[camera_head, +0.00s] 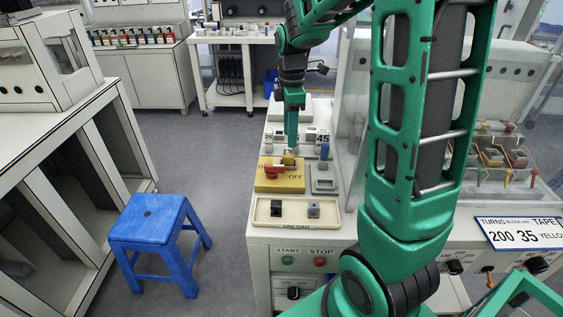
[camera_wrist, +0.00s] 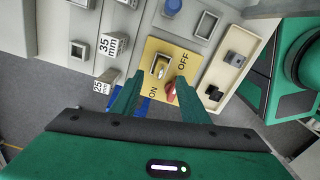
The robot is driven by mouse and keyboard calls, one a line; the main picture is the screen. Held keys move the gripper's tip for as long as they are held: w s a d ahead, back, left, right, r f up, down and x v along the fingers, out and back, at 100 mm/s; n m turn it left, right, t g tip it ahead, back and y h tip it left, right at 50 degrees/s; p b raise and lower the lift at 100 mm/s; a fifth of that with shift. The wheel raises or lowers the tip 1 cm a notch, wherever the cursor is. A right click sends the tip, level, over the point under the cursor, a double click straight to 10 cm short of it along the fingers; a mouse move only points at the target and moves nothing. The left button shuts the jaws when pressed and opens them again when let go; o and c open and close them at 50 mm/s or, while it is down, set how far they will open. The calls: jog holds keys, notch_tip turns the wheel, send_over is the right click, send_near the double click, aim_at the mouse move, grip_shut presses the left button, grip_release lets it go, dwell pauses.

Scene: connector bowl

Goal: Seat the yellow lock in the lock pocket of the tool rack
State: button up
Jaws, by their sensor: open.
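The yellow lock (camera_wrist: 160,68) sits on the yellow ON/OFF switch plate (camera_wrist: 185,50), beside the red switch handle (camera_wrist: 171,92). In the head view the lock (camera_head: 289,159) is a small yellow shape just under my gripper (camera_head: 291,146). In the wrist view my gripper (camera_wrist: 160,80) is open, and its two fingers point at the plate with the lock between and just beyond the tips. I cannot tell whether they touch it. I cannot surely identify the tool rack or its lock pocket; bins with coloured tools (camera_head: 503,156) stand at the right behind a clear panel.
A cream UNLOAD tray (camera_head: 268,220) with two small connectors lies in front of the plate. A grey square fixture (camera_head: 324,185) and number blocks (camera_head: 322,138) stand close by. START and STOP buttons (camera_head: 320,262) are on the front face. A blue stool (camera_head: 150,222) stands on the floor.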

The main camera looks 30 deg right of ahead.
aim_at(291, 154)
notch_tip(291, 154, down, 3)
jog(key=shift+r, duration=0.1)
jog(key=shift+s+d+f, duration=0.1)
jog(key=shift+d+f, duration=0.05)
jog(key=shift+f, duration=1.2)
jog(key=shift+s+d+f, duration=0.1)
jog(key=shift+f, duration=1.25)
jog(key=shift+w, duration=0.1)
grip_shut()
